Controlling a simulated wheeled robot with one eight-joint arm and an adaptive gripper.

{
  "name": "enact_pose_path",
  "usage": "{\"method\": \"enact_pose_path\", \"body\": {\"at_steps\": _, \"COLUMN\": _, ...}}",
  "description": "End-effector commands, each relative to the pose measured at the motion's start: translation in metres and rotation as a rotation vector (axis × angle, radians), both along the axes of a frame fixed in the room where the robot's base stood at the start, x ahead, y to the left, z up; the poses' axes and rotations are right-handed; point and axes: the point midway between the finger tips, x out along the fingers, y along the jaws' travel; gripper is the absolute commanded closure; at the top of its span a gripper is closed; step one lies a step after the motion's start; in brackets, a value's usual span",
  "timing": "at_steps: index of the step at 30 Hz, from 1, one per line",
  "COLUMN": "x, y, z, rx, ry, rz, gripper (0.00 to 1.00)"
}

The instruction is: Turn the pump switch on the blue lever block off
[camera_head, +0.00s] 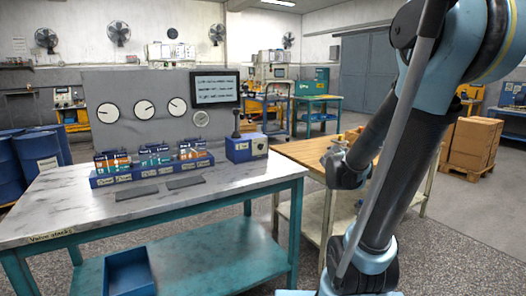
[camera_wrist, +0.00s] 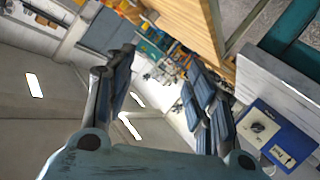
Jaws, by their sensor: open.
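The blue lever block (camera_head: 246,147) stands at the right end of the grey-topped workbench in the head view. I cannot read the knob's setting. My gripper (camera_wrist: 162,100) is open and empty, its two fingers apart, to the left of the block and not touching it. The fingers do not show in the head view.
A blue valve rack (camera_head: 150,177) with several valve blocks stands left of the lever block. Two dark flat plates lie before it. Gauges and a screen (camera_head: 215,89) are behind. A wooden-topped table (camera_head: 300,153) stands to the right. Bare benchtop (camera_head: 90,215) lies in front.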

Motion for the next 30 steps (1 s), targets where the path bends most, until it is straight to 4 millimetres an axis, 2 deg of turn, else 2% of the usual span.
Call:
{"method": "enact_pose_path", "body": {"at_steps": 1, "x": 0.014, "y": 0.009, "z": 0.007, "rx": -0.022, "ry": -0.044, "rz": 0.039, "gripper": 0.5}}
{"method": "enact_pose_path", "body": {"at_steps": 6, "x": 0.049, "y": 0.048, "z": 0.024, "rx": -0.09, "ry": -0.178, "rz": 0.195, "gripper": 0.5}}
{"method": "enact_pose_path", "body": {"at_steps": 12, "x": 0.075, "y": 0.103, "z": 0.024, "rx": -0.164, "ry": -0.286, "rz": 0.413, "gripper": 0.5}}
{"method": "enact_pose_path", "body": {"at_steps": 18, "x": 0.082, "y": 0.169, "z": 0.003, "rx": -0.226, "ry": -0.345, "rz": 0.641, "gripper": 0.5}}
{"method": "enact_pose_path", "body": {"at_steps": 21, "x": 0.08, "y": 0.193, "z": -0.012, "rx": -0.248, "ry": -0.348, "rz": 0.737, "gripper": 0.5}}
{"method": "enact_pose_path", "body": {"at_steps": 25, "x": 0.076, "y": 0.212, "z": -0.027, "rx": -0.266, "ry": -0.343, "rz": 0.823, "gripper": 0.5}}
{"method": "enact_pose_path", "body": {"at_steps": 30, "x": 0.075, "y": 0.223, "z": -0.036, "rx": -0.274, "ry": -0.338, "rz": 0.868, "gripper": 0.5}}
